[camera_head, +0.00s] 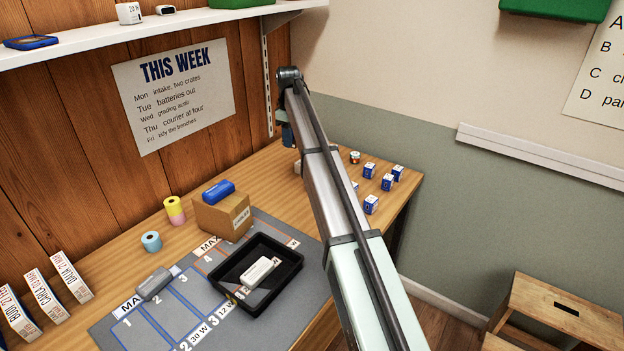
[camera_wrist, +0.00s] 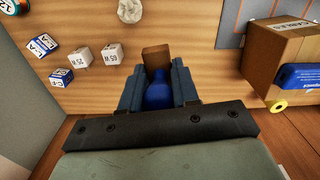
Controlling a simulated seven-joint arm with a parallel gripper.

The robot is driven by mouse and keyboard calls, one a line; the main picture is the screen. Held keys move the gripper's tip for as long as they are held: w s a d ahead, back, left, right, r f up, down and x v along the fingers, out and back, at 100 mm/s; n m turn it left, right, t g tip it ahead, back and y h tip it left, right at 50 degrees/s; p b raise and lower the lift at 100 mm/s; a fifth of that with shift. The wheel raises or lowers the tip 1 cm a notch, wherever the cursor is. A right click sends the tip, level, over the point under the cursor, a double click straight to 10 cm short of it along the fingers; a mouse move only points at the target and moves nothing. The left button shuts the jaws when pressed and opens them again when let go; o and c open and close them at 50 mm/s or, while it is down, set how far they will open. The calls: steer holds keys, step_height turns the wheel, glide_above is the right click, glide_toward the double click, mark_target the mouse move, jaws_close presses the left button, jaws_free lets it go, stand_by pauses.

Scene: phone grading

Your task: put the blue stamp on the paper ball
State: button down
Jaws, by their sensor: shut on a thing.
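My gripper (camera_wrist: 157,78) is shut on the blue stamp (camera_wrist: 158,95), which has a blue handle and a brown wooden block at its far end. The stamp is held between the two dark fingers. The paper ball (camera_wrist: 130,11) is a crumpled white lump on the wooden bench, at the top edge of the wrist view, ahead of the stamp and apart from it. In the head view my arm covers most of this area. Only a bit of my gripper (camera_head: 287,134) shows there, left of the arm near the wall, and the stamp cannot be made out.
Small white-and-blue boxes (camera_wrist: 80,57) stand left of the gripper in the wrist view. A cardboard box (camera_head: 222,215) carries a blue object (camera_head: 218,192). A black tray (camera_head: 290,280) holds a white item on the grey mat (camera_head: 105,328). A shelf (camera_head: 90,45) runs above.

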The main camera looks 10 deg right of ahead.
steer(key=w+d+m, duration=0.2)
steer(key=d, duration=0.6)
steer(key=shift+s+a+f, duration=0.15)
steer(key=shift+f, duration=3.65)
steer(key=shift+s+a+f, duration=0.1)
steer(key=shift+a+f, duration=0.05)
steer(key=shift+f, duration=3.6)
steer(key=shift+f, duration=0.1)
steer(key=c, duration=0.8)
jaws_free()
steer(key=shift+c, duration=0.2)
step_height(320, 180, up, 12)
steer(key=shift+d, duration=0.1)
